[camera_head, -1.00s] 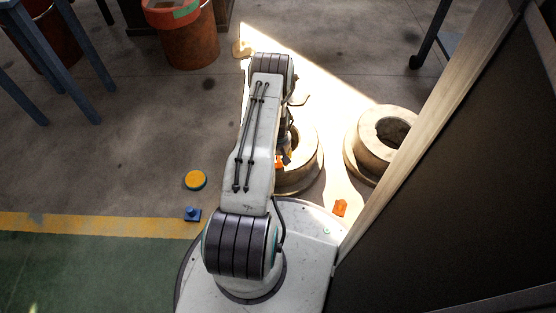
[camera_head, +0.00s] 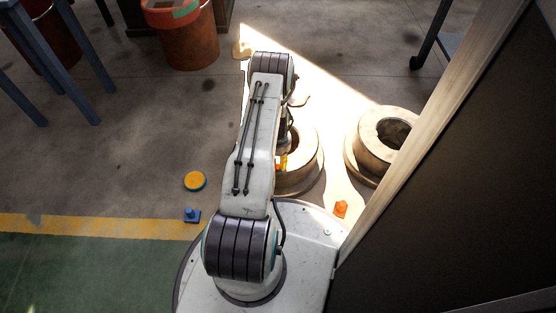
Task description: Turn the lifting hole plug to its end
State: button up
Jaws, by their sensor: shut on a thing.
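My gripper (camera_head: 285,146) points down beside my forearm, over the near side of the left pale ring-shaped roller (camera_head: 312,160). My arm hides most of it, and its fingertips cannot be made out clearly. It is shut on a small yellow-and-orange piece (camera_head: 283,161), which I take to be the lifting hole plug. The piece shows just right of my arm, at the roller. The hole it sits in and how deep it sits are hidden.
A second ring-shaped roller (camera_head: 379,155) stands to the right, beside a dark panel (camera_head: 450,190) with a pale edge. An orange piece (camera_head: 341,208), a yellow disc (camera_head: 195,181) and a blue piece (camera_head: 192,215) lie near my base. The left floor is mostly clear.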

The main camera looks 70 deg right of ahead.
jog(key=shift+a, duration=0.1)
jog(key=o, duration=1.2)
jog(key=shift+r, duration=0.1)
notch_tip(320, 180, up, 12)
dwell(0.4)
